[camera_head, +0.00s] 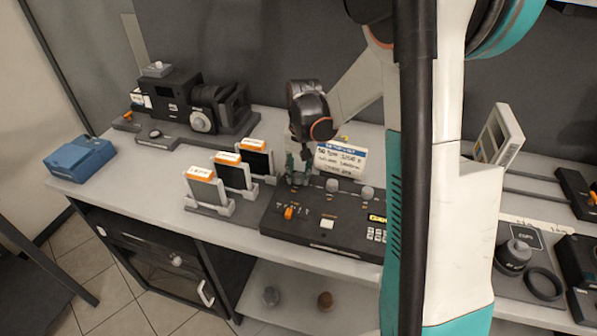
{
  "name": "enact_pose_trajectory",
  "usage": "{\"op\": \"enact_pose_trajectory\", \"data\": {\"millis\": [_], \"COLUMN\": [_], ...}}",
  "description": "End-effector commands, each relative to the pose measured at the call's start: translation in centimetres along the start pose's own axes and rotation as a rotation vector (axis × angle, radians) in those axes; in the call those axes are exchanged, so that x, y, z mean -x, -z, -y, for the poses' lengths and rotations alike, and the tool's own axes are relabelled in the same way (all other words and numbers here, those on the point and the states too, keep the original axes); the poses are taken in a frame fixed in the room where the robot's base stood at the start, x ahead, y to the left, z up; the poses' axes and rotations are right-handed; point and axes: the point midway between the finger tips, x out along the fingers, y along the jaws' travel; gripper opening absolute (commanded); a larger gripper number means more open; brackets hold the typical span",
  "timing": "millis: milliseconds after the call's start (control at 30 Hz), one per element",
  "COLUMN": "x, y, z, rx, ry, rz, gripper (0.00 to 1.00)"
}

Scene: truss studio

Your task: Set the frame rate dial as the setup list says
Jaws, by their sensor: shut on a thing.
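My gripper (297,180) points down over the back left of a black control console (305,228). It is shut on the leftmost dial of the console's back row, which it mostly hides. Two more grey dials stand to its right, a middle dial (332,185) and a right dial (367,192). The setup list (340,162) is a white card with a blue header behind the console. The dial labels and the held dial's pointer cannot be read.
An orange switch (289,213), a white button (327,224) and a yellow display (377,218) sit on the console front. A camera (185,105) stands behind, a blue box (80,153) far left. My arm blocks the right middle.

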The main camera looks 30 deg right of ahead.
Motion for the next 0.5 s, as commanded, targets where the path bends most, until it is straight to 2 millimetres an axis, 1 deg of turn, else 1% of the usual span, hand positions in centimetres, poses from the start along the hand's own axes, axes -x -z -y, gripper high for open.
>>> {"op": "enact_pose_trajectory", "data": {"millis": [200, 500], "x": [-0.02, -0.03], "y": [-0.05, -0.04], "z": [-0.01, -0.02], "rx": [-0.041, -0.048], "ry": [0.0, 0.0], "rz": [-0.001, -0.002], "gripper": [0.03, 0.03]}}
